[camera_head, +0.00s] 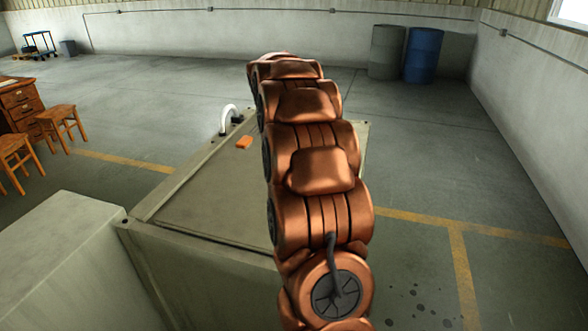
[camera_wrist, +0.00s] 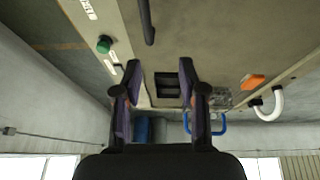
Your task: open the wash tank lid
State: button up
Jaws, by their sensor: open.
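The wash tank lid (camera_head: 205,195) appears as a flat grey-green panel lying level on the boxy tank (camera_head: 215,262), and it looks closed. In the wrist view the lid (camera_wrist: 225,38) fills the upper part, with a dark bar (camera_wrist: 147,22) on it that looks like a handle. My gripper (camera_wrist: 160,74) is open, with nothing between its fingers. Its fingertips are near a dark square opening (camera_wrist: 167,86) close to the tank's edge; I cannot tell the gap. In the head view my copper arm hides the gripper and the lid's right part.
An orange block (camera_head: 244,142) and a white curved pipe (camera_head: 229,119) are at the tank's left edge. A green button (camera_wrist: 104,45) and a blue handle (camera_wrist: 206,126) show in the wrist view. A pale cabinet (camera_head: 75,250) stands front left. Floor right of the tank is clear.

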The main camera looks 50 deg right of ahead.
jog(key=shift+t+y, duration=0.3)
jog(key=shift+t, duration=0.4)
jog(key=shift+s+d+f, duration=0.15)
jog(key=shift+s+f, duration=0.15)
jog(key=shift+f, duration=0.5)
jog(key=shift+s+d+f, duration=0.1)
jog(key=shift+s+f, duration=0.15)
jog(key=shift+f, duration=0.55)
jog(key=shift+s+d+f, duration=0.15)
jog(key=shift+s+f, duration=0.15)
jog(key=shift+f, duration=0.5)
jog(key=s+a+r+n+g+y, duration=0.1)
jog(key=s+a+r+n, duration=0.2)
jog(key=a, duration=0.9)
jog(key=s+a+n+y, duration=0.15)
jog(key=s+a, duration=0.35)
jog(key=a, duration=0.7)
jog(key=s+a+n+g, duration=0.1)
jog(key=s+a+n, duration=0.3)
jog(key=s+a, duration=0.4)
jog(key=s+a+f+n+g+y, duration=0.1)
jog(key=s+a+n, duration=0.3)
jog(key=s+a, duration=0.4)
jog(key=s+g, duration=0.1)
jog(key=s, duration=0.6)
jog(key=shift+a+f+g, duration=0.2)
jog(key=shift+f+g, duration=0.1)
